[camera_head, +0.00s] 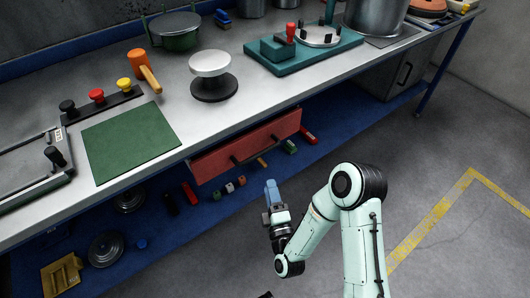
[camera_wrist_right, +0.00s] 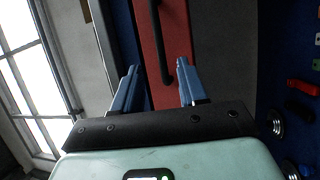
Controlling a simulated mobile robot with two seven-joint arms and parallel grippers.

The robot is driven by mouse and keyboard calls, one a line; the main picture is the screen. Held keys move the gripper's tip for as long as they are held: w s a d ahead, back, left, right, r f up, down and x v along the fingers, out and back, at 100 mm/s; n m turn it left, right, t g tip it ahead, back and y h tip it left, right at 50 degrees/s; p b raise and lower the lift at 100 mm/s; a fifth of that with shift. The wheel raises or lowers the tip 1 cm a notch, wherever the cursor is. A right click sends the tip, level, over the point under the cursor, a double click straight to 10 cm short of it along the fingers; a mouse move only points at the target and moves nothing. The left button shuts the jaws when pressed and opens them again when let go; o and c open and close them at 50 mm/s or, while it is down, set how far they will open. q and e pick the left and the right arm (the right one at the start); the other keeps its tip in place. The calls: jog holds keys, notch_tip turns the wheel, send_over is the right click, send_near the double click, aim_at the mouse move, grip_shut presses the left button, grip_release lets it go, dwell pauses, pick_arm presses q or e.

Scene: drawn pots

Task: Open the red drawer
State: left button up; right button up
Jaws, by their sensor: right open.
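The red drawer (camera_head: 250,143) hangs under the front edge of the workbench, its front looking flush below the top. A long black bar handle (camera_wrist_right: 158,45) runs along its red face (camera_wrist_right: 177,40), which also fills the middle of the right wrist view. My right gripper (camera_head: 272,194) has blue fingers and stands in front of and below the drawer, apart from it in the head view. In the wrist view the open fingers (camera_wrist_right: 157,82) lie on either side of the handle's line, with nothing visibly held. The left gripper is out of view.
The grey workbench (camera_head: 170,112) carries a green mat (camera_head: 130,142), a hammer (camera_head: 145,70), a round white-topped stand (camera_head: 210,65) and a teal fixture (camera_head: 300,52). Small coloured items and discs (camera_head: 106,249) lie on the blue lower shelf. The floor (camera_head: 440,180) at right is clear.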

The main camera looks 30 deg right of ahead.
aim_at(261, 152)
jog(key=x, duration=1.3)
jog(key=shift+w+r, duration=0.15)
jog(key=shift+r, duration=0.05)
grip_shut()
